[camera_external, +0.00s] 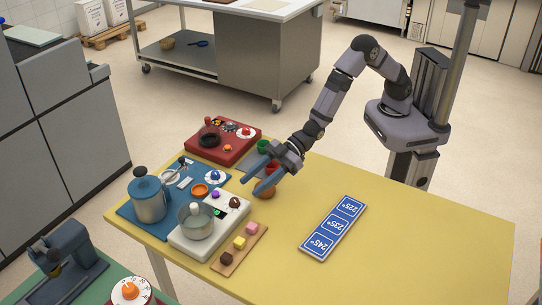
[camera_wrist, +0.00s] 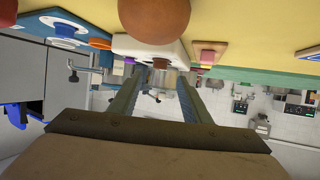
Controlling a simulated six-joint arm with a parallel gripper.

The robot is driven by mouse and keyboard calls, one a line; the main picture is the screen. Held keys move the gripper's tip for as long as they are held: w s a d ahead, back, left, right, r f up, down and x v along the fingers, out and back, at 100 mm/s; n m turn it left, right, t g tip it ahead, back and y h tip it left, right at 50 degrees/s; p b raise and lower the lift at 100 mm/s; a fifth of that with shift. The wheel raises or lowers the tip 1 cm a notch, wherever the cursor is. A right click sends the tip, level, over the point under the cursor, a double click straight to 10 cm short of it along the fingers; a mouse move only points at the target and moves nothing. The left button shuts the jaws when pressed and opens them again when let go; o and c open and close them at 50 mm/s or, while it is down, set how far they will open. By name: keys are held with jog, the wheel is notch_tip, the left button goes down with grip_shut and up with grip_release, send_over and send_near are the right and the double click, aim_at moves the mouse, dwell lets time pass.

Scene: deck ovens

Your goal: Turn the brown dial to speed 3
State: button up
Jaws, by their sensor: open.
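The brown dial (camera_external: 235,203) sits on the right part of the white unit (camera_external: 180,243), beside a purple knob (camera_external: 215,195). Its pointer and speed marks are too small to read. My gripper (camera_external: 250,187) is open and empty, apart from the dial, above the table behind and to its right. In the wrist view the fingers (camera_wrist: 160,78) stand apart, with the white unit (camera_wrist: 128,42) past their tips. A small brown piece, apparently the dial, shows between the tips (camera_wrist: 161,62).
A wooden board (camera_external: 229,262) with coloured cubes lies to the right of the unit. A blue sign (camera_external: 331,228) lies farther right on otherwise clear yellow table.

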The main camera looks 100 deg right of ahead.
aim_at(236, 199)
jog(key=shift+p+x, duration=0.75)
jog(key=shift+x, duration=2.55)
jog(key=shift+f, duration=0.1)
jog(key=shift+c, duration=0.4)
jog(key=c, duration=0.9)
